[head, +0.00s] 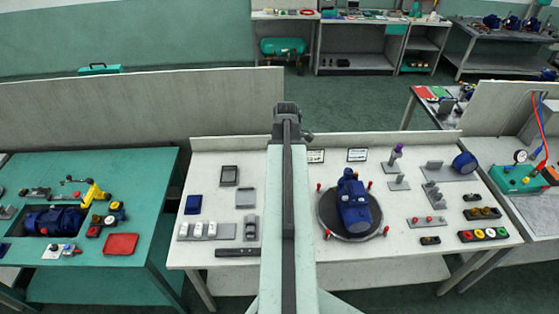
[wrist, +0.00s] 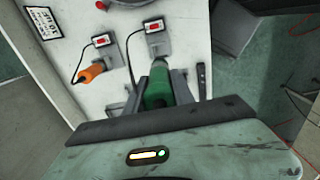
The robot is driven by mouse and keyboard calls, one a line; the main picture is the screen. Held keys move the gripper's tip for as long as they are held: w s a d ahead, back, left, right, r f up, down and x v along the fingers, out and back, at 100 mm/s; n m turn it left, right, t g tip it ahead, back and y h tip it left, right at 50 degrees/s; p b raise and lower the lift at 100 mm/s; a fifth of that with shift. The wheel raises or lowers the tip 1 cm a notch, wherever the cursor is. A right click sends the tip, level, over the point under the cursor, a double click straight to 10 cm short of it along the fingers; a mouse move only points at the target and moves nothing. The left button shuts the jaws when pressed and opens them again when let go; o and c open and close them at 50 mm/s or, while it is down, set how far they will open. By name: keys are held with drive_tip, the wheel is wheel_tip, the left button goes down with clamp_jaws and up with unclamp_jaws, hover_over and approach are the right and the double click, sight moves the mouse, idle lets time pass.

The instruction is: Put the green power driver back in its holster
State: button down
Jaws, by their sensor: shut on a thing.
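The green power driver (wrist: 157,88) is between the fingers of my gripper (wrist: 160,78) in the wrist view, and the gripper is shut on it. I cannot make out the holster clearly, nor whether the driver touches anything there. In the head view my arm runs up the middle, and neither the gripper nor the green driver can be made out.
A dark bar (wrist: 201,80) lies close on the right. In the head view a white table (head: 285,245) holds a blue pump (head: 353,203).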

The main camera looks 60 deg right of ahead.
drive_tip(key=shift+s+f, duration=0.15)
drive_tip(key=shift+f, duration=0.1)
wheel_tip(320, 180, down, 4)
drive_tip(key=b, duration=0.4)
drive_tip(key=shift+d+f+b, duration=0.1)
drive_tip(key=shift+f+b, duration=0.05)
drive_tip(key=shift+b, duration=0.15)
idle(0.4)
drive_tip(key=shift+f+b, duration=2.9)
drive_tip(key=shift+b, duration=0.05)
